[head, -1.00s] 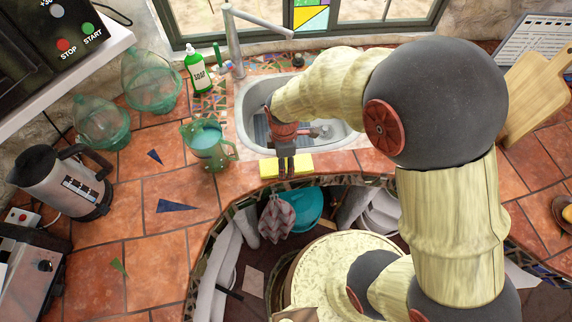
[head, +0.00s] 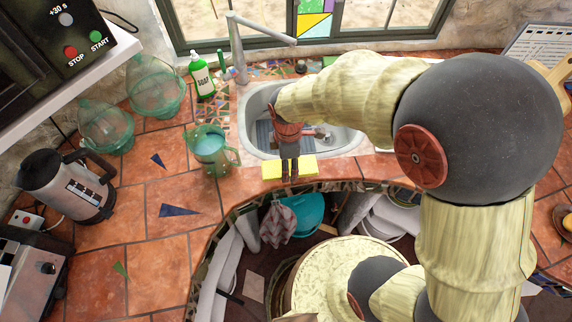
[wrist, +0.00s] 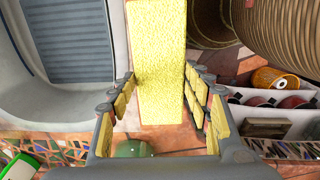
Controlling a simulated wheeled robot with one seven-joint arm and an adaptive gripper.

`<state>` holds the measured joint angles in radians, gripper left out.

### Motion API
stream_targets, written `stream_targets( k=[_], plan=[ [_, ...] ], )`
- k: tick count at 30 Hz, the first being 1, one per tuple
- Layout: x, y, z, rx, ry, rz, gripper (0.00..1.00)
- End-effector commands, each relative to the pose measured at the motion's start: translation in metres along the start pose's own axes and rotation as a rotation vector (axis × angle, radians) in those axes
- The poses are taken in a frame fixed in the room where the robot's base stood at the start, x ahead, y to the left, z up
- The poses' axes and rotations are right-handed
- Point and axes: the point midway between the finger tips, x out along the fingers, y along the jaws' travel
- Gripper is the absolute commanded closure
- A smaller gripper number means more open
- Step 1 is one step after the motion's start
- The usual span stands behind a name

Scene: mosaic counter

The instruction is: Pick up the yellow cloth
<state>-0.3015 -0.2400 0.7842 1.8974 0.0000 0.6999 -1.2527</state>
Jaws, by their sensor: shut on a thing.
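The yellow cloth (head: 306,167) is a flat, block-like yellow piece at the counter's front edge, just in front of the sink. My gripper (head: 289,174) reaches down over its middle from above and hides part of it. In the wrist view the cloth (wrist: 158,45) runs lengthwise between the two padded fingers of my gripper (wrist: 159,80). The fingers are shut on the cloth. I cannot tell whether the cloth is clear of the counter.
The sink (head: 345,140) lies behind the cloth, with a tap (head: 240,50) above it. The tiles left of the mug are mostly clear.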

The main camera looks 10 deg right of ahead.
Motion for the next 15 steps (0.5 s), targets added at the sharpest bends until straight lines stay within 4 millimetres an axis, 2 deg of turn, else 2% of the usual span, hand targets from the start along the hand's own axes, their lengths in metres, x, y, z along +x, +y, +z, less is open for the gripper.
stream_targets(
  k=[1, 6, 9, 15],
  plan=[
    [-0.014, -0.009, 0.003, 0.0, 0.001, 0.003, 0.76],
    [-0.054, -0.04, 0.014, 0.0, 0.002, 0.005, 0.76],
    [-0.061, -0.064, 0.023, 0.0, 0.001, 0.002, 0.76],
    [-0.077, -0.098, 0.035, 0.0, 0.001, 0.002, 0.76]
  ],
)
